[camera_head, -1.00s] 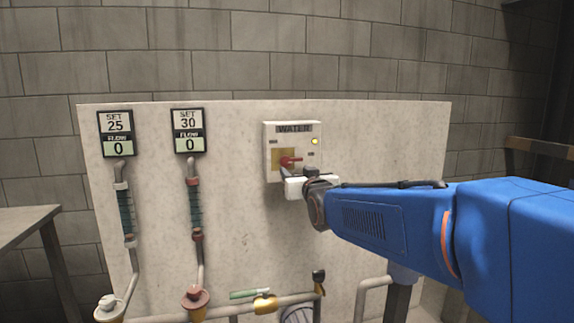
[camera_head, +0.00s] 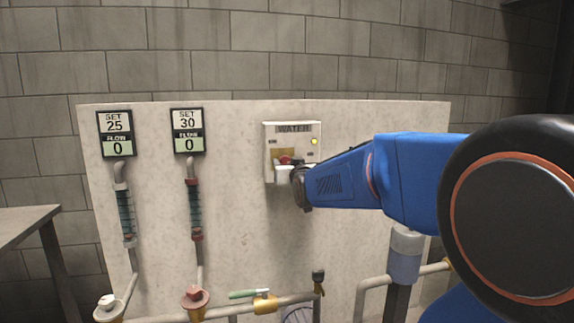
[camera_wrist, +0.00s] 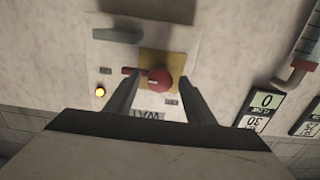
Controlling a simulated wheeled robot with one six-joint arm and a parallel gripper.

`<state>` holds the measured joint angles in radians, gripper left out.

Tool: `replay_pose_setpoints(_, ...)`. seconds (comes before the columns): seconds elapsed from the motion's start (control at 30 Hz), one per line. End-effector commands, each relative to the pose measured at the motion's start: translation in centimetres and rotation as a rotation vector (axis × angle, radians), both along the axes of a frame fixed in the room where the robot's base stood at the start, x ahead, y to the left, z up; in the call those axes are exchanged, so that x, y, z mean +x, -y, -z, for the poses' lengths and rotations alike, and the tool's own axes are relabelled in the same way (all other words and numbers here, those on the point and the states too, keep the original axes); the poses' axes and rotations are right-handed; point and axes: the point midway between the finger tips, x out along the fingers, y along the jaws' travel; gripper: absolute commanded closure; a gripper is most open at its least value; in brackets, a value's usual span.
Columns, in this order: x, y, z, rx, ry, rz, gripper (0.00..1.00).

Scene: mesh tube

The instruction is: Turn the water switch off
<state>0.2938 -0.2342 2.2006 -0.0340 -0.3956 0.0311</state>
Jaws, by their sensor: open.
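The water switch box (camera_head: 309,132) is a pale panel labelled WATER on the board, with a lit yellow lamp (camera_head: 314,141) at its upper right. Its red switch knob (camera_wrist: 159,79) sits on a yellow plate (camera_wrist: 150,57) in the wrist view, with a red handle (camera_wrist: 131,71) reaching to the left there. My gripper (camera_wrist: 157,82) is open, its two dark fingers on either side of the knob. Whether a finger touches the handle cannot be told. In the head view my gripper (camera_head: 283,173) covers the lower part of the box.
Two flow displays, SET 25 (camera_head: 116,134) and SET 30 (camera_head: 187,132), both read 0 on the left of the board. Pipes with valves run below, including a green-handled valve (camera_head: 264,303). A table (camera_head: 25,222) stands at far left. The board right of the box is clear.

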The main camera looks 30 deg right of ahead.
Motion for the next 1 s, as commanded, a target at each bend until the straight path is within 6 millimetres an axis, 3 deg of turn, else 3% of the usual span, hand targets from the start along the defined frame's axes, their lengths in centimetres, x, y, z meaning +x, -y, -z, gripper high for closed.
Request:
replay_pose_setpoints(0.23, 0.04, 0.01, 0.01, 0.0, 0.0, 0.0, 0.51)
replay_pose_setpoints(0.4, 0.03, 0.01, 0.01, 0.0, 0.0, 0.0, 0.91)
replay_pose_setpoints(0.73, 0.02, 0.01, 0.02, -0.027, -0.008, 0.0, 0.92)
replay_pose_setpoints(1.0, 0.03, -0.01, 0.02, -0.169, -0.049, -0.001, 0.92)
